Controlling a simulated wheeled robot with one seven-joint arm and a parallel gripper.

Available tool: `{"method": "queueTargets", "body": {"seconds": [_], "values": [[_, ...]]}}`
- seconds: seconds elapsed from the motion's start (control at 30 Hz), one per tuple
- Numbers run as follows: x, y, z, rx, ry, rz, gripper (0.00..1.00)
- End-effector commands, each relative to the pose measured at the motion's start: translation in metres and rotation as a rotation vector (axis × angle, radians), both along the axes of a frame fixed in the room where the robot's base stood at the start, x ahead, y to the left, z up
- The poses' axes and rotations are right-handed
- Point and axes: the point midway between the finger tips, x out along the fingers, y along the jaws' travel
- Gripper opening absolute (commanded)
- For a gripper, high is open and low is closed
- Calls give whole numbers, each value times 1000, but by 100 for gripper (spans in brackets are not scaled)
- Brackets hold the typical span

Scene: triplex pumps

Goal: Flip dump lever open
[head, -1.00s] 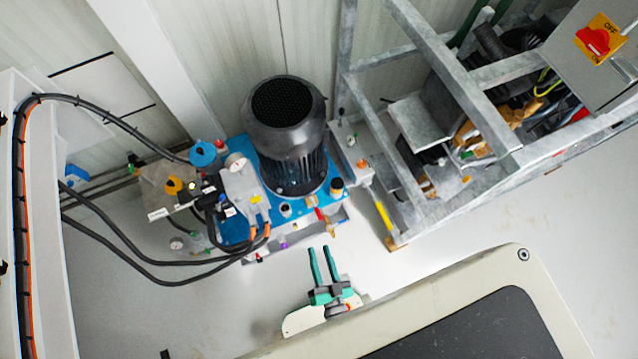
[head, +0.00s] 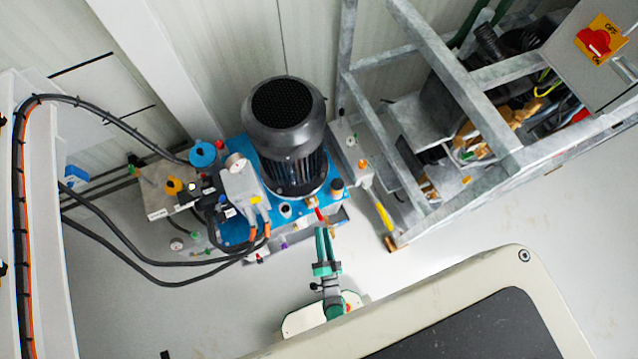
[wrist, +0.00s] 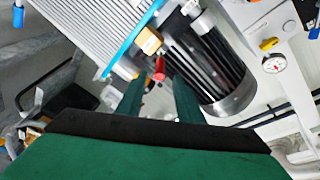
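A small red-handled lever (head: 319,214) sits at the front edge of the blue pump unit (head: 236,232), below the black motor (head: 286,125). It is most likely the dump lever; no label is readable. It also shows as a red handle in the wrist view (wrist: 160,68), just beyond and between my fingertips. My green gripper (head: 325,232) is close in front of it in the head view. In the wrist view my gripper (wrist: 158,88) has its two fingers apart, with a gap between them. Whether a finger touches the lever I cannot tell.
A grey metal frame (head: 435,75) with a yellow-handled part (head: 384,217) stands to the right. Black hoses (head: 150,268) run at the left. A pressure gauge (wrist: 274,64) shows in the wrist view.

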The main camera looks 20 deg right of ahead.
Motion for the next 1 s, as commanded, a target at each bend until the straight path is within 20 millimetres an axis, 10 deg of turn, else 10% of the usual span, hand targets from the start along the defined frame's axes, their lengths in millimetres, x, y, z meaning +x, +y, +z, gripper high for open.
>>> {"method": "queueTargets", "body": {"seconds": [0.4,0.9,1.0], "values": [[68,-15,0,-1,0,-1,33],[80,-19,0,-2,2,-1,33],[80,-19,0,-2,2,-1,9]]}}
